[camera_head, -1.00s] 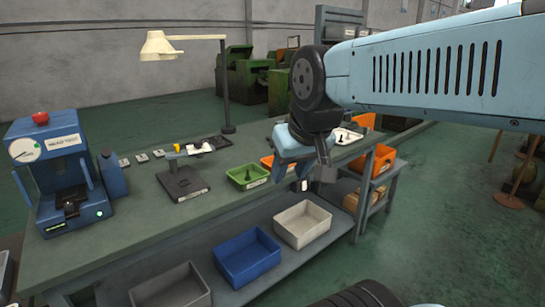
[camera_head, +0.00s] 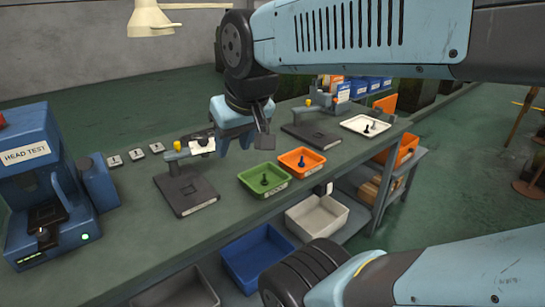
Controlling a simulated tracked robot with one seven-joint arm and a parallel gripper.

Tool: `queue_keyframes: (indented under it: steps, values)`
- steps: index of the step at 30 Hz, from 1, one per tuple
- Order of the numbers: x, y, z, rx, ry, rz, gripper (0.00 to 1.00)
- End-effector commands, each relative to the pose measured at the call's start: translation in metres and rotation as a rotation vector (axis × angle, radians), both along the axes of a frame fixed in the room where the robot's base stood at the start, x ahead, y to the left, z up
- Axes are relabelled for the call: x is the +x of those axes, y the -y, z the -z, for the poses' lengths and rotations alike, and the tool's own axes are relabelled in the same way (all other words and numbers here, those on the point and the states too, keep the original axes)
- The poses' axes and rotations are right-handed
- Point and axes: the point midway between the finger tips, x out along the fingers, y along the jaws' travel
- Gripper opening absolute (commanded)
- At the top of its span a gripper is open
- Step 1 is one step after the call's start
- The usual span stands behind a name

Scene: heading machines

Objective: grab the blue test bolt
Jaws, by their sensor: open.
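Small dark bolts stand in a green tray (camera_head: 284,188), an orange tray (camera_head: 320,163) and a white tray (camera_head: 384,129) on the workbench. The bolt in the white tray (camera_head: 366,129) looks dark blue, but it is too small to be sure of its colour. The bolt in the green tray (camera_head: 264,180) and the bolt in the orange tray (camera_head: 301,161) look dark. My gripper (camera_head: 236,146) is open and empty, pointing down above the bench. It is in the picture up and left of the green tray, apart from all the bolts.
A blue head-test machine (camera_head: 40,185) stands at the bench's left end. A black-based gauge stand (camera_head: 187,194) is beside the green tray, and another (camera_head: 312,134) is behind the orange tray. A lamp (camera_head: 150,18) hangs over the back. Bins sit on the lower shelf.

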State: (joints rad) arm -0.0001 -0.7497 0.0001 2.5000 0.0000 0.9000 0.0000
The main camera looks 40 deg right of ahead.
Motion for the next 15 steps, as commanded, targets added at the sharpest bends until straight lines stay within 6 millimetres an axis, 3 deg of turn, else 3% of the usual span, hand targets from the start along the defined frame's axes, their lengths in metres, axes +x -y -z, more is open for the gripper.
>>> queue_keyframes:
  steps: [15]
  values:
    - [0.0074,0.0032,0.0052,0.038,-0.033,0.069,0.42]
